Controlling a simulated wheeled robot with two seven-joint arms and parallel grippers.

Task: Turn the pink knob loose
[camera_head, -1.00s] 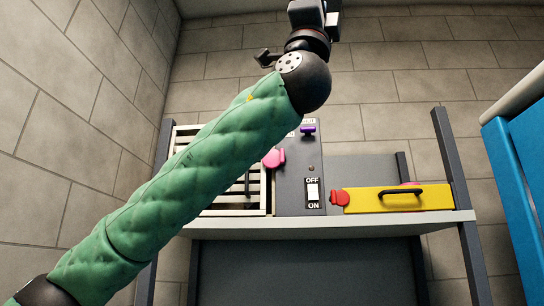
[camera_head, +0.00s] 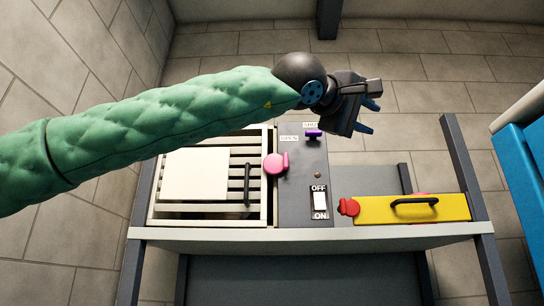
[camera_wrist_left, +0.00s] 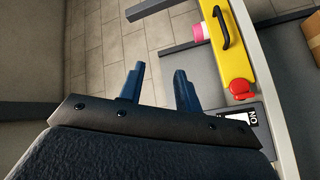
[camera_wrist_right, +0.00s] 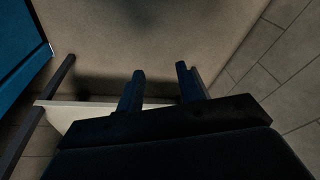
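A pink knob (camera_head: 275,163) sits between the slatted panel (camera_head: 238,218) and the grey control panel (camera_head: 292,204) in the head view. It looks unobstructed there. A second pink part (camera_head: 421,194) shows behind the yellow box (camera_head: 440,208); it also shows in the left wrist view (camera_wrist_left: 201,32). My left gripper (camera_head: 368,116) is open and empty, above and right of the pink knob and above the yellow box. In the left wrist view its fingers (camera_wrist_left: 158,70) are apart. My right gripper (camera_wrist_right: 160,70) is open and empty, seen only in its wrist view.
A red knob (camera_head: 349,207) is on the yellow box's left end, beside a switch (camera_head: 320,201) marked OFF and ON. A purple knob (camera_head: 314,133) tops the grey panel. A white sheet (camera_head: 194,175) covers part of the slats. A blue object (camera_head: 520,165) stands at right.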

